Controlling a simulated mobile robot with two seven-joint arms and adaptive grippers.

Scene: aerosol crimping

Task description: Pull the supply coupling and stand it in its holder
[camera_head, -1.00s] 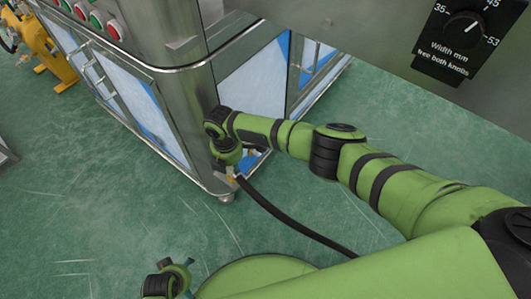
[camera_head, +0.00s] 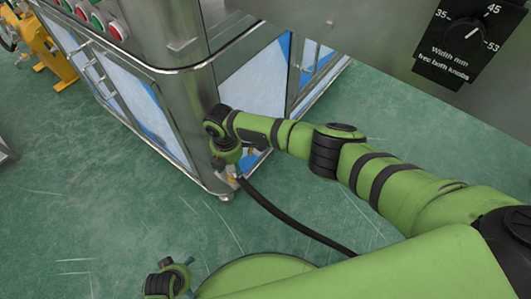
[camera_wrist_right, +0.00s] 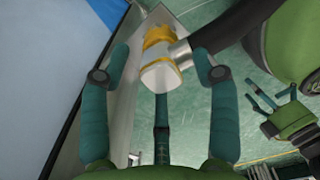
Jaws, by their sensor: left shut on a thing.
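The supply coupling (camera_wrist_right: 160,62) is a pale metal block with yellow bands and a black hose (camera_head: 290,223) at its side. It is near the lower corner of the steel machine. My right gripper (camera_head: 230,172) is there too; in the right wrist view its fingers (camera_wrist_right: 160,58) stand apart on both sides of the coupling, with a clear gap on the left. My left gripper (camera_head: 188,277) is low at the left of the head view, away from the coupling; what it holds is too small to make out. The holder cannot be identified.
The steel machine cabinet (camera_head: 188,110) with blue-white panels stands just beyond the right gripper. A yellow machine (camera_head: 47,55) is at the far left. A panel with a width knob (camera_head: 463,28) is at upper right. Green floor (camera_head: 110,205) is open at left.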

